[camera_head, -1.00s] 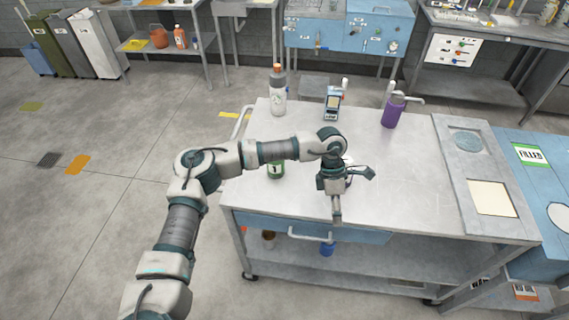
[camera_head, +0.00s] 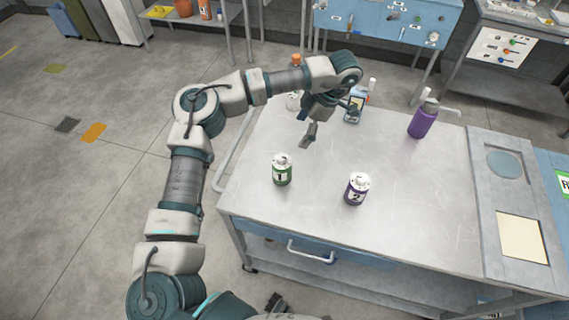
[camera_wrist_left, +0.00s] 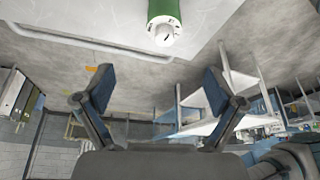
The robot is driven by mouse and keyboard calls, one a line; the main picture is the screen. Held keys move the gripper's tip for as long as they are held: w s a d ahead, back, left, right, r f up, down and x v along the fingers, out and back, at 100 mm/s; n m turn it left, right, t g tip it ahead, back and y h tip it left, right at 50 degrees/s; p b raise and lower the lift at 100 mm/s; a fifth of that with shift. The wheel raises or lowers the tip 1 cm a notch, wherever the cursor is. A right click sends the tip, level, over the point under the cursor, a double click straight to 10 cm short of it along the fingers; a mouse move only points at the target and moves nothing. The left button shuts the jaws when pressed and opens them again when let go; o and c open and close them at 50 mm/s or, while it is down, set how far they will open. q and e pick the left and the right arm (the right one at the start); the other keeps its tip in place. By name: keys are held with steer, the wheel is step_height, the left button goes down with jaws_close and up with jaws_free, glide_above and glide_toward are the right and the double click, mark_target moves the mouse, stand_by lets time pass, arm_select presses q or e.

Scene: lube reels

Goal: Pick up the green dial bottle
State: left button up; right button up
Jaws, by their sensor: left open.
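The green dial bottle (camera_head: 282,173) stands upright on the metal cart top, with a white cap and a label reading 1. My left gripper (camera_head: 330,121) is open and empty above the cart, behind and slightly right of the bottle, apart from it. In the left wrist view the green bottle (camera_wrist_left: 164,12) shows at the top edge, partly cut off, beyond the open fingers of the left gripper (camera_wrist_left: 157,80).
A purple bottle labelled 2 (camera_head: 356,190) stands right of the green one. A larger purple bottle (camera_head: 422,121), a blue-grey bottle (camera_head: 354,108) and a partly hidden white bottle with an orange cap (camera_head: 293,101) stand farther back. The cart top (camera_head: 400,225) is clear at front right.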

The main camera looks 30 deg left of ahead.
mark_target(285, 156)
arm_select(q)
steer(key=x, duration=0.3)
steer(key=d+x, duration=0.1)
steer(key=x, duration=0.5)
steer(key=shift+s+d+f, duration=0.25)
steer(key=shift+d+f, duration=0.05)
steer(key=shift+d, duration=0.05)
steer(key=a+f, duration=0.2)
steer(key=s+a+f, duration=0.1)
steer(key=a+f, duration=0.1)
steer(key=f, duration=0.1)
steer(key=shift+s, duration=0.2)
steer(key=shift+d, duration=0.3)
steer(key=shift+d+r, duration=0.15)
steer(key=shift+d, duration=0.15)
steer(key=c, duration=1.4)
steer(key=shift+a, duration=0.4)
steer(key=shift+c, duration=0.4)
